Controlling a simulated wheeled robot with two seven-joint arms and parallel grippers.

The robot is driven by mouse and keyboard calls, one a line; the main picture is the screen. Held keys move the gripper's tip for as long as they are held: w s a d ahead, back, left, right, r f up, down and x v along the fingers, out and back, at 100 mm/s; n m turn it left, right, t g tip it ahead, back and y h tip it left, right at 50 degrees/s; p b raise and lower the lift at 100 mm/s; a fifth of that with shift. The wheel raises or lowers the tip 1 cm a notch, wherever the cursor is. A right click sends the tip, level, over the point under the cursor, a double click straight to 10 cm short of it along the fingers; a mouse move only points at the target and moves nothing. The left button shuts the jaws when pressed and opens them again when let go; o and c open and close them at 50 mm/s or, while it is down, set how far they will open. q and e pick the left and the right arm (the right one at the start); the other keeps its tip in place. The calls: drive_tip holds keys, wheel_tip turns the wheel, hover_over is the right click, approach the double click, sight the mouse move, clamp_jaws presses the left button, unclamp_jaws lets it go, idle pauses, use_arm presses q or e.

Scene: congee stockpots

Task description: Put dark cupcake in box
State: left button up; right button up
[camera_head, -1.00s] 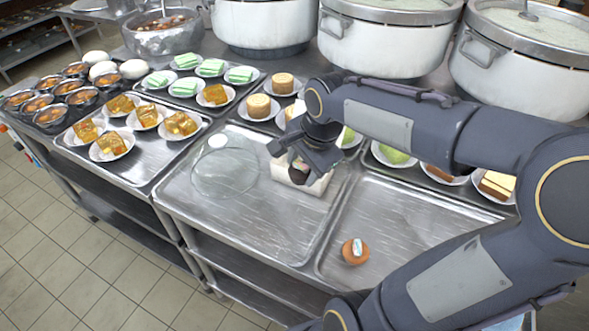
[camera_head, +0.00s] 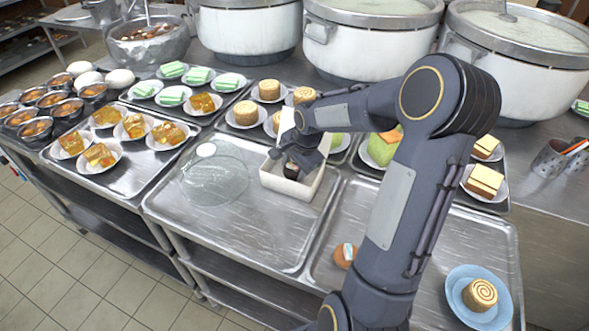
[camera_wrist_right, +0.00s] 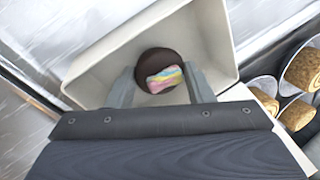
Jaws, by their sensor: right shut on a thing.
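The dark cupcake (camera_head: 291,170) has a pastel striped topping, which shows in the right wrist view (camera_wrist_right: 163,77). My right gripper (camera_head: 293,163) is shut on it, with one finger on each side. The white box (camera_head: 309,185) stands open on the metal tray (camera_head: 222,225). The gripper and cupcake are over the inside of the box, whose walls (camera_wrist_right: 115,52) surround the cupcake in the wrist view. I cannot tell whether the cupcake touches the box floor. My left gripper is not in view.
A clear glass lid (camera_head: 214,180) lies left of the box. A brown cupcake (camera_head: 344,256) is on the right tray, partly behind my arm. A blue plate with a roll cake (camera_head: 481,294) is at the right. Plated cakes and large pots stand behind.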

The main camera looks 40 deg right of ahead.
drive_tip(key=shift+f, duration=0.55)
drive_tip(key=shift+f, duration=0.2)
drive_tip(key=o, duration=1)
drive_tip(key=shift+c, duration=0.2)
drive_tip(key=shift+r, duration=0.1)
drive_tip(key=shift+r, duration=0.1)
